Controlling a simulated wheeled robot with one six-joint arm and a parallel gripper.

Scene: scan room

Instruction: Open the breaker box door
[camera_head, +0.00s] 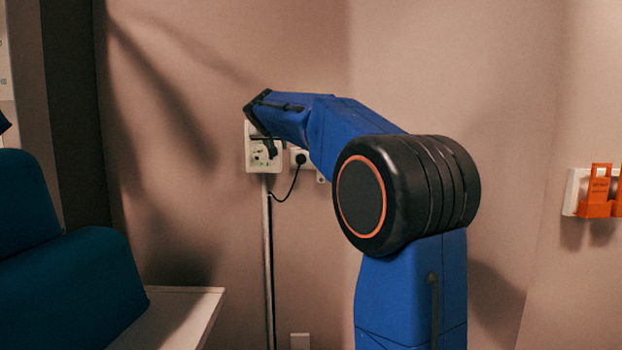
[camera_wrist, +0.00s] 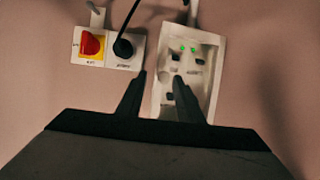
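The breaker box (camera_head: 250,158) is a pale upright box on the wall, partly hidden behind my gripper in the head view. In the wrist view the breaker box (camera_wrist: 214,62) shows a pale frame around a panel with dark switches and small green lights. I cannot tell which part is its door or how far it stands open. My gripper (camera_wrist: 160,77) is open, its two dark fingers apart with nothing visible between them. The right finger overlaps the box face; the left finger is beside the box's left edge in the wrist view. I cannot tell whether either touches.
A black plug sits in a socket (camera_wrist: 123,48) beside the box, next to a red knob (camera_wrist: 91,43) on a yellow plate. A conduit (camera_head: 268,250) runs down below the box. A teal seat (camera_head: 70,290) and white ledge (camera_head: 190,310) stand at left. Orange holders (camera_head: 598,192) hang at right.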

